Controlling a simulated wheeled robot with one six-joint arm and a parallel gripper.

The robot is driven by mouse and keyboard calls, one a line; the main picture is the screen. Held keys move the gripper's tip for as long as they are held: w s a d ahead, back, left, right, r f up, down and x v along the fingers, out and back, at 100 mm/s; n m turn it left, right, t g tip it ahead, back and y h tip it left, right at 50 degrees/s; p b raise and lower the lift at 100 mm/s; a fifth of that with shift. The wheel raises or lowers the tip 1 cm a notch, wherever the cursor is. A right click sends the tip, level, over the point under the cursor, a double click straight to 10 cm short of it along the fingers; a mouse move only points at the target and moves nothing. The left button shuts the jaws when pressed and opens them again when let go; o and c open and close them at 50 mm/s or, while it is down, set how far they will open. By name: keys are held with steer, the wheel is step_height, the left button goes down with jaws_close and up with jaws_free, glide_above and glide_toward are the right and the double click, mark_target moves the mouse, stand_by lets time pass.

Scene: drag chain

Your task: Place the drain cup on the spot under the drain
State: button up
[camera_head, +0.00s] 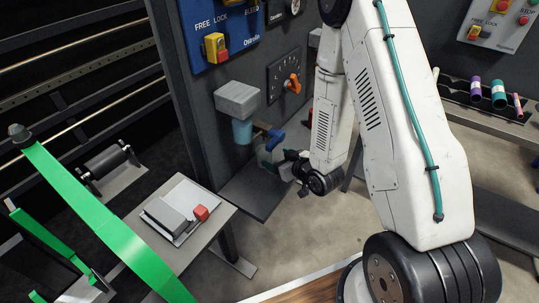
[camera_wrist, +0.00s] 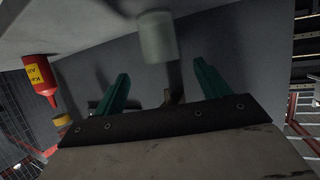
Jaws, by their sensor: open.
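The drain cup (camera_wrist: 157,38) is a pale, translucent cylinder at the top middle of the wrist view. It stands on a light grey shelf surface, which appears upside down there. My gripper (camera_wrist: 161,68) has two green fingers spread apart with nothing between them; the cup is just beyond the fingertips, roughly centred. In the head view my gripper (camera_head: 284,162) is at the shelf (camera_head: 255,193) beside the dark panel, and the cup there is small and hard to separate from it. A grey box with a teal cylinder (camera_head: 242,131) below it is mounted on the panel, above and left.
A blue valve handle (camera_head: 275,138) is close to my gripper. A side table (camera_head: 215,222) holds a grey block and red piece. A green band (camera_head: 105,222) crosses the lower left.

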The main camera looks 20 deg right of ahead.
steer(key=shift+v, duration=1.7)
